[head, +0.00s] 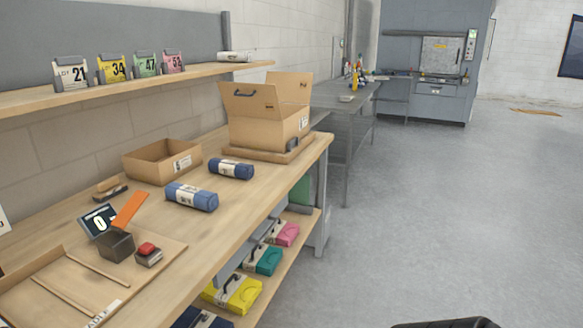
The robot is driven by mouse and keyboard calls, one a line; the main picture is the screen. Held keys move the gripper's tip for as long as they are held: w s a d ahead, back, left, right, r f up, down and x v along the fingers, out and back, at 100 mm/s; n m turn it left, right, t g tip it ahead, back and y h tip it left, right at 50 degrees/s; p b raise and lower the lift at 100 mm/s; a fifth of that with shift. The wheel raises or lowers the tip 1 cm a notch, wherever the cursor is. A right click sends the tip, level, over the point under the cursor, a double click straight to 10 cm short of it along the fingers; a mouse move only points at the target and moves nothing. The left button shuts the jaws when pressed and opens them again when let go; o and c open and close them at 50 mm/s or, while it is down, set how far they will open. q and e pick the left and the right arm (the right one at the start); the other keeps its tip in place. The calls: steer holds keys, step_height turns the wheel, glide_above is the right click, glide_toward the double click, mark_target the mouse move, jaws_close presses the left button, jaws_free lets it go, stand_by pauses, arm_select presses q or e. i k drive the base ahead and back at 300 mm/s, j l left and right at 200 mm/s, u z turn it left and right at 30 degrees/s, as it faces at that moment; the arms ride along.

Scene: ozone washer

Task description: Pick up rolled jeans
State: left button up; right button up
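Two blue rolls of denim, which look like rolled jeans, lie on the wooden workbench (262,188). The nearer, lighter blue roll (191,197) has a pale label band. The farther, darker blue roll (231,169) lies behind it and a little to the right, with a pale band too. The two rolls are apart. Neither of my grippers is in view, and nothing is touching the rolls.
An open shallow box (161,162) and a taller open carton (268,112) stand behind the rolls. A small display (98,220), orange piece (129,209) and dark block (116,245) are nearer. Colored cases (238,293) fill the lower shelf. The floor (440,210) at right is clear.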

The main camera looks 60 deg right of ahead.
mark_target(225, 166)
steer(key=z, duration=1.5)
